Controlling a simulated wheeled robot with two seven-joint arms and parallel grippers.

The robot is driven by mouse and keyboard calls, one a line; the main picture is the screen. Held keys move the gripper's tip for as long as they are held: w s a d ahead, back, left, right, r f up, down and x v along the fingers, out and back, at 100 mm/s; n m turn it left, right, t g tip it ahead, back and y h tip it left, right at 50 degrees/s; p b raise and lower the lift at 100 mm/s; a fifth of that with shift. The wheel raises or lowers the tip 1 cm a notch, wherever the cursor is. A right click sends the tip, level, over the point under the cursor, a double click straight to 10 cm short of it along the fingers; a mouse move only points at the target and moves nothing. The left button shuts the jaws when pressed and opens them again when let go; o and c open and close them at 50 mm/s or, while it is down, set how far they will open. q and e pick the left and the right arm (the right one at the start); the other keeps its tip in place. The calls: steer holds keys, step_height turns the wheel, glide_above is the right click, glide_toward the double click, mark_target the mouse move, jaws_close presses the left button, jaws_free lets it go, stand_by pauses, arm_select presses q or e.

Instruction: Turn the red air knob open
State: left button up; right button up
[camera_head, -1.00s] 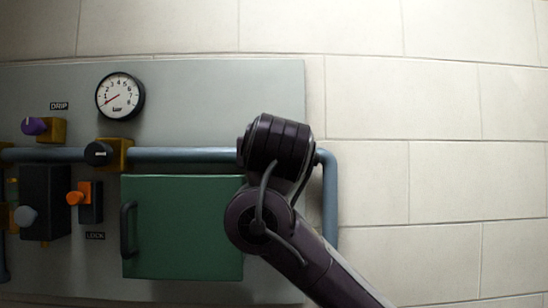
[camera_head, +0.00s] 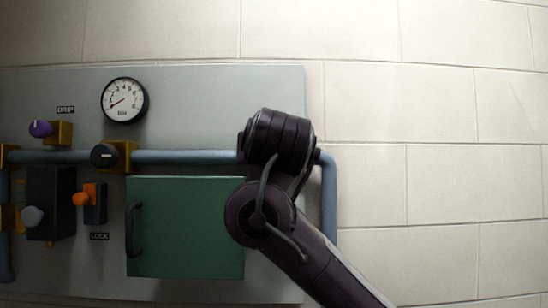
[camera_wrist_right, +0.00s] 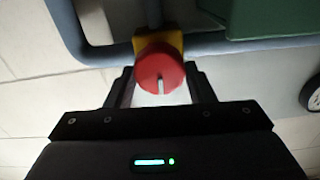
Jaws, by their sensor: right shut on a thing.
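My right gripper (camera_wrist_right: 162,88) is shut on the knob, one finger on each side. In the head view my right arm rises from the bottom right to the panel; the red knob and the fingertips do not show there. My left gripper is in neither view.
A green door (camera_head: 187,228) with a black handle is left of my arm. The wall right of the panel is bare.

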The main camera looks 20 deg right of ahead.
arm_select(q)
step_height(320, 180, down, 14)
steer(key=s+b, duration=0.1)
steer(key=b, duration=1.2)
arm_select(e)
steer(key=shift+d+f+m, duration=0.15)
steer(key=shift+m, duration=4.15)
steer(key=shift+d+f+m, duration=0.1)
steer(key=shift+m, duration=4.2)
steer(key=o, duration=1)
steer(key=shift+c, duration=0.2)
